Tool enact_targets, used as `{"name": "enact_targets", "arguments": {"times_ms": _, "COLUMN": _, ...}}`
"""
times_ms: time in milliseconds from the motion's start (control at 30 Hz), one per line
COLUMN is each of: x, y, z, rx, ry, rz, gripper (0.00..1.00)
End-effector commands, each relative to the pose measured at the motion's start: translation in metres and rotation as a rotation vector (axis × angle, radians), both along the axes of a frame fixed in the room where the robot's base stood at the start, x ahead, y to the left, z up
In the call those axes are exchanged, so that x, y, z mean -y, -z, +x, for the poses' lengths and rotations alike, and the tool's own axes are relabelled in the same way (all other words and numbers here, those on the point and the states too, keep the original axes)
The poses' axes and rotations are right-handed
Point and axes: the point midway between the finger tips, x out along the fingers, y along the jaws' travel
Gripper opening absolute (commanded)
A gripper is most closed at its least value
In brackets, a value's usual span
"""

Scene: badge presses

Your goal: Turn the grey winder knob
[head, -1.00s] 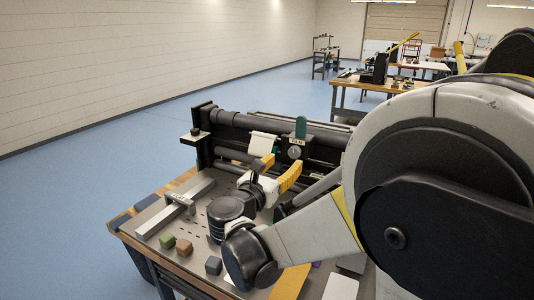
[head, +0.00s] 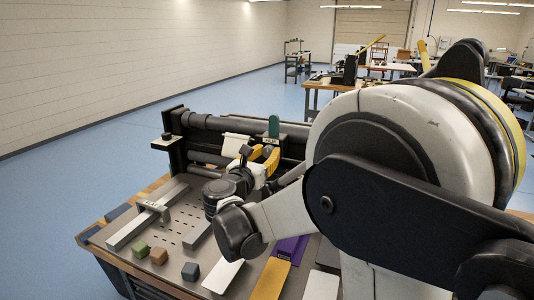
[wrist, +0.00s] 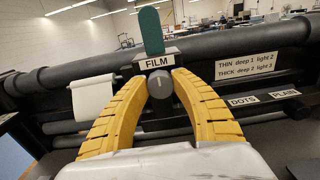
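The grey winder knob (wrist: 159,84) sits under the FILM label (wrist: 157,62) and a green upright tab (wrist: 151,31) on the dark press. It has a pale pointer line on its face. My gripper (wrist: 161,77) has yellow ribbed fingers, spread apart, with one tip on each side of the knob in the wrist view. Whether the tips touch the knob I cannot tell. In the head view my gripper (head: 262,155) is just in front of the press, below the FILM label, and the knob is largely hidden there.
A white roll (wrist: 92,98) hangs left of the knob. THIN/THICK (wrist: 248,66) and DOTS/PLAIN (wrist: 262,98) labels are on the right. The worktable holds a grey rail (head: 148,212), small blocks (head: 158,256) and coloured strips (head: 270,279). Open blue floor lies left.

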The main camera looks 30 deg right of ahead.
Motion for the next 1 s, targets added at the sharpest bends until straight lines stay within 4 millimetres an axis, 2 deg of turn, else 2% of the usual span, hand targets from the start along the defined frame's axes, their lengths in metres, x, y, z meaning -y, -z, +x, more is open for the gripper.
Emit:
{"name": "enact_targets", "arguments": {"times_ms": 467, "x": 0.0002, "y": -0.0006, "z": -0.0001, "rx": 0.061, "ry": 0.0, "rz": 0.047, "gripper": 0.0}}
{"name": "enact_targets", "arguments": {"times_ms": 1000, "x": 0.0015, "y": -0.0005, "z": -0.0014, "rx": 0.422, "ry": 0.0, "rz": 0.328, "gripper": 0.0}}
